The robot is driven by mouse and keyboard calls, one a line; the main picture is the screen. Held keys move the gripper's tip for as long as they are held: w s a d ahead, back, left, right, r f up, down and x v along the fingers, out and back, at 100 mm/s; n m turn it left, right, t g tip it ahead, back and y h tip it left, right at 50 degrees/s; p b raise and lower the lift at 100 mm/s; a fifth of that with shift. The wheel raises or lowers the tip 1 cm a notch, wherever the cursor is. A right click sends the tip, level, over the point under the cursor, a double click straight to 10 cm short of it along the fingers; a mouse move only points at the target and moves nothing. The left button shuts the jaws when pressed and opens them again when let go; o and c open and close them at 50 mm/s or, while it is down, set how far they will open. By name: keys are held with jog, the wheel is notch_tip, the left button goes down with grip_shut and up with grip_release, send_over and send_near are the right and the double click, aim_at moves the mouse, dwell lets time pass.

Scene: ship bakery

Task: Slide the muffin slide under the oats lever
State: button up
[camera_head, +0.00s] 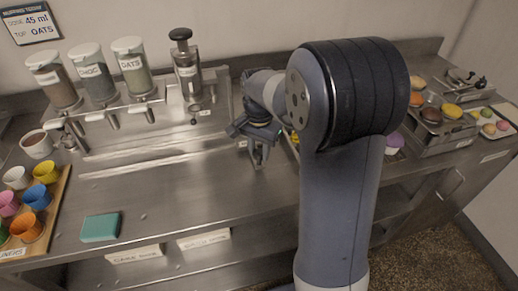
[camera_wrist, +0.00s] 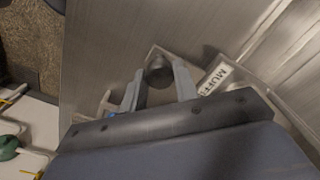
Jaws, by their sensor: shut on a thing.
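My gripper (camera_wrist: 161,82) is shut on a dark round knob (camera_wrist: 158,68) in the wrist view. The knob stands on a pale plate, which I take to be the muffin slide (camera_wrist: 152,54); a white label reading "MUFF" (camera_wrist: 217,76) lies beside it. In the head view my gripper (camera_head: 259,153) is low over the counter, right of the dispensers, and my arm hides most of the slide. The oats dispenser (camera_head: 131,67) is the rightmost of three labelled jars at the back left. The oats lever (camera_head: 149,114) sticks out below it.
A steel press (camera_head: 185,68) stands right of the oats jar. Coloured liners (camera_head: 36,198) on a board, a white cup (camera_head: 37,144) and a teal sponge (camera_head: 101,227) are at the left. Muffin trays are at the right. The counter between dispensers and gripper looks clear.

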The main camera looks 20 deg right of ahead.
grip_shut()
jog(key=shift+a, duration=0.1)
jog(key=a+p, duration=0.4)
jog(key=a, duration=2.3)
jog(key=shift+a, duration=0.4)
jog(key=o, duration=0.9)
grip_release()
jog(key=shift+c, duration=0.2)
jog(key=shift+d, duration=0.15)
